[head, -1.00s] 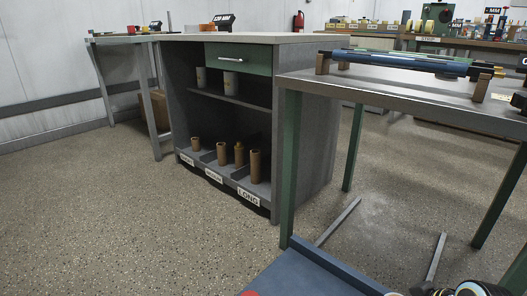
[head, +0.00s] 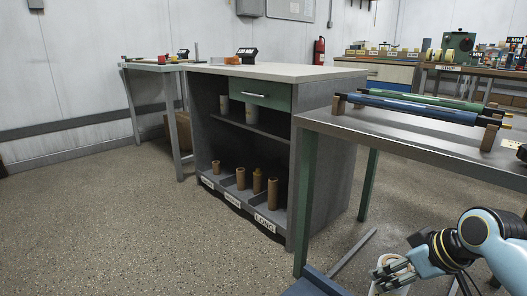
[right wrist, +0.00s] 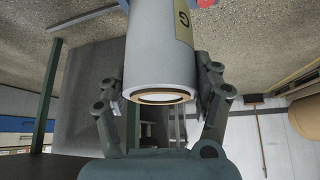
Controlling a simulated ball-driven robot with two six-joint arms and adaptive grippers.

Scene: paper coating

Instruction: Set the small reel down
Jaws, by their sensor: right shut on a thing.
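The small reel (right wrist: 160,60), a pale grey-white roll with a tan label and a brown core, fills the middle of the right wrist view. My right gripper (right wrist: 163,88) is shut on it, with one finger on each side. In the head view my right gripper (head: 387,274) is at the lower right, above the floor. The pale end of the reel (head: 385,261) shows there, partly hidden by the fingers. The left gripper is not in view.
A grey table (head: 420,138) at the right bears a blue bar (head: 415,107) and a green bar on wooden supports. Behind stands a cabinet (head: 340,150) with brown cores (head: 272,193) on its lower shelf. A side table (head: 150,66) is further left. Open floor lies at the left.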

